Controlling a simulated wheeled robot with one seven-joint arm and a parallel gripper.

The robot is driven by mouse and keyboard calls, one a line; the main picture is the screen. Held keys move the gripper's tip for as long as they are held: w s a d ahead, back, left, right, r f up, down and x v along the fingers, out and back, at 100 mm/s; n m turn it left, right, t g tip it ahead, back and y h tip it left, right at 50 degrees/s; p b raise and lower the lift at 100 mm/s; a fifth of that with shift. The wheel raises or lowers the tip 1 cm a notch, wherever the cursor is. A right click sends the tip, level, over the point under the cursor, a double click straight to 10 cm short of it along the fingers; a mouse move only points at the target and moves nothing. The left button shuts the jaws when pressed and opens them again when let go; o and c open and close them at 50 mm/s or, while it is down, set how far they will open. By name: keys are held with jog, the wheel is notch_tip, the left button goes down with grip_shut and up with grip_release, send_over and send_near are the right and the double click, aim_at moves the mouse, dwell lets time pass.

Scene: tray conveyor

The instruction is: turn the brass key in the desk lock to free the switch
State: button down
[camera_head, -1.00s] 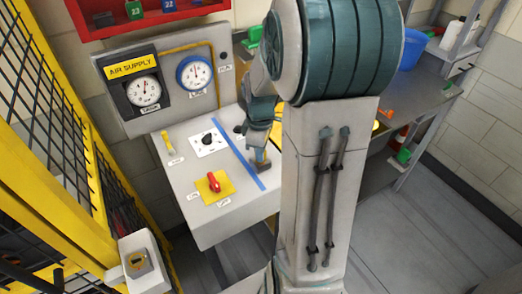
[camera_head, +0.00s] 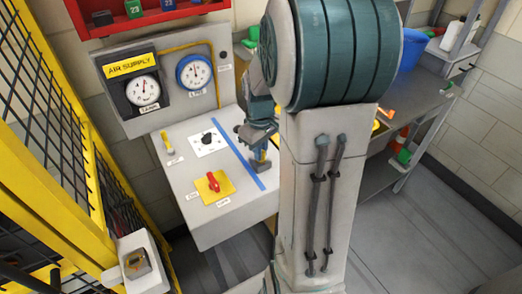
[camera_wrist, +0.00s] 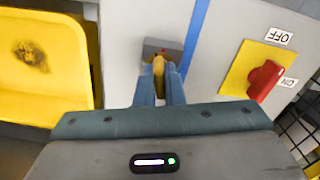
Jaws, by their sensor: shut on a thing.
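The brass key (camera_wrist: 158,68) stands in the grey desk lock (camera_wrist: 160,47), which has a small red mark beside the key. My gripper (camera_wrist: 159,84) is shut on the key, with a finger on each side of it. In the head view my gripper (camera_head: 259,160) is down at the desk's right side, just right of the blue stripe, and mostly hides the key and lock. The red switch (camera_wrist: 266,80) sits on a yellow plate between OFF and ON labels. The switch also shows in the head view (camera_head: 213,183). How far the key is turned is unclear.
The blue stripe (camera_head: 237,153) runs between lock and switch. A black knob (camera_head: 207,138) and a small yellow handle (camera_head: 167,143) are further left. Gauges (camera_head: 194,72) stand behind the desk. Yellow mesh fencing (camera_head: 90,160) is at the left.

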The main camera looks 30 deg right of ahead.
jog(key=shift+m, duration=1.5)
jog(key=c, duration=1.5)
grip_release()
jog(key=shift+o, duration=0.2)
notch_tip(320, 180, up, 14)
jog(key=b, duration=0.1)
jog(key=s+a+f+t, duration=0.1)
jog(key=s+a+f, duration=0.1)
jog(key=s+a, duration=0.4)
jog(key=s+a+f+t, duration=0.2)
jog(key=s+a+f, duration=0.1)
jog(key=s+a, duration=0.2)
jog(key=shift+s+a+f, duration=0.3)
jog(key=shift+s+a, duration=0.1)
jog(key=shift+s, duration=0.5)
